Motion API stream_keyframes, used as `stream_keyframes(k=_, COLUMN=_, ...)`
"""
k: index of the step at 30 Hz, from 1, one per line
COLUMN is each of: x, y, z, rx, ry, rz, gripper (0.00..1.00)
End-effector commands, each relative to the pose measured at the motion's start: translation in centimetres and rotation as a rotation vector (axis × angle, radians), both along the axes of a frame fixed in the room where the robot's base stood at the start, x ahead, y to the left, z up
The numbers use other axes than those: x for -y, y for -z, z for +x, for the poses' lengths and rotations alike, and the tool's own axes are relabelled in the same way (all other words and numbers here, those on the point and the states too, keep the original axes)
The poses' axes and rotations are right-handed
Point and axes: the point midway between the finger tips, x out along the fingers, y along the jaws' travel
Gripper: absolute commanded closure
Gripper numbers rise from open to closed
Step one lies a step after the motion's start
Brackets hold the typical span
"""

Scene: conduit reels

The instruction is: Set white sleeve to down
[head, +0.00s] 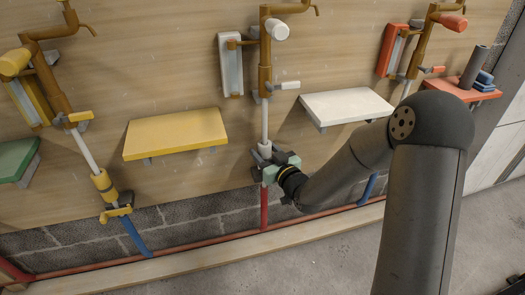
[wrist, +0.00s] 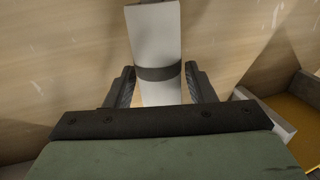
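The white sleeve (head: 264,150) sits low on the upright pole of the middle station in the head view, partly hidden by my gripper. In the wrist view a pale sleeve with a dark grey band (wrist: 157,45) stands upright between my fingers. My gripper (head: 273,165) is at the sleeve's height in the head view. In the wrist view its two fingertips (wrist: 159,72) lie one on each side of the sleeve. Narrow gaps seem to show beside the fingers, so it looks open around the sleeve; contact is hard to judge.
A yellow shelf (head: 176,134) is left of the pole and a white shelf (head: 346,106) is right of it. A yellow station (head: 45,85) and a red station (head: 405,50) flank this one. A red pipe (head: 190,245) runs along the wall's foot.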

Motion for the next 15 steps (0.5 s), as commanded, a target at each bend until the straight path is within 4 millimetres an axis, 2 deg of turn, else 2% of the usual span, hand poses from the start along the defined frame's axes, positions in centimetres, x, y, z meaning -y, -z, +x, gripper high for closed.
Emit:
stream_keyframes(k=10, x=0.1, y=-0.2, z=-0.1, rx=0.005, ry=0.001, rz=0.001, gripper=0.41)
stream_keyframes(k=15, x=1.2, y=-0.4, z=-1.5, rx=0.004, ry=0.002, rz=0.001, gripper=0.41)
